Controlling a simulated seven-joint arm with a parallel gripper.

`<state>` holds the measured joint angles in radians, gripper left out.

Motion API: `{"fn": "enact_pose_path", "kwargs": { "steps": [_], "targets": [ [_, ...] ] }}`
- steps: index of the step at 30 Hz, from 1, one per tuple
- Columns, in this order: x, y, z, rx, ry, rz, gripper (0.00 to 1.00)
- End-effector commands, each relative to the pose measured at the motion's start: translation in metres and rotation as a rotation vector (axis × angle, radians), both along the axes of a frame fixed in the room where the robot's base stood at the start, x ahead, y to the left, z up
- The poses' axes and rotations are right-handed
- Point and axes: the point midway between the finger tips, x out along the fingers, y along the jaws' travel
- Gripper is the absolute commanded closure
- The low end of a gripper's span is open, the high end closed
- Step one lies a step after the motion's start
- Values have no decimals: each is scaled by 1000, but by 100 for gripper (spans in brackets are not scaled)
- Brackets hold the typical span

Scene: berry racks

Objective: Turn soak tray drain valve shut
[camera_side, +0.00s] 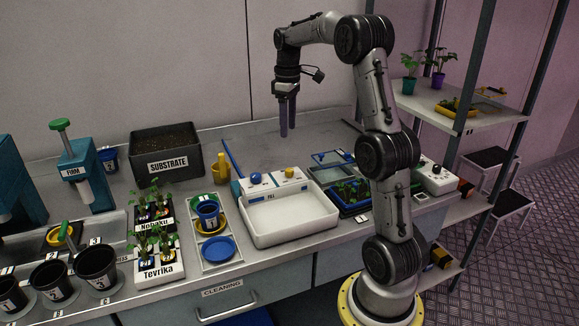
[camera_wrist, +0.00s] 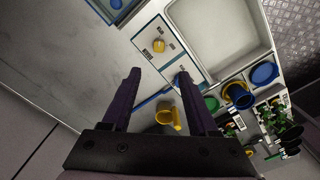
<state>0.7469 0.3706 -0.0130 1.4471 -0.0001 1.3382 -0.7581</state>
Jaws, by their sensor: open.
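The white soak tray (camera_side: 297,217) sits on the counter, with a raised panel along its back edge. The panel carries a blue knob (camera_side: 255,178) and a yellow knob (camera_side: 290,172). I cannot tell from the labels which one is the drain valve. In the wrist view the tray (camera_wrist: 262,45) is at upper right, with the yellow knob (camera_wrist: 158,45) beyond the fingertips and the blue knob (camera_wrist: 181,78) close to the right fingertip in the picture. My gripper (camera_side: 287,131) is open and empty, pointing down, high above the counter behind the panel. It touches nothing.
Blue and yellow dishes in a rack (camera_side: 197,228), potted seedlings and a black substrate bin (camera_side: 146,149) are left. The counter behind is mostly clear.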

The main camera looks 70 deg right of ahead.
Motion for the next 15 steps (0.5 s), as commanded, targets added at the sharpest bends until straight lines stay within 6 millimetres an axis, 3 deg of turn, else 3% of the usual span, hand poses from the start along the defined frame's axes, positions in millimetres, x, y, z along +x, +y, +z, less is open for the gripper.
{"fn": "enact_pose_path", "kwargs": {
  "steps": [7, 15],
  "targets": [
    [-4, -3, -20, 2, 2, -12, 40],
    [-4, -2, -72, 3, 3, -11, 40]
  ]
}}
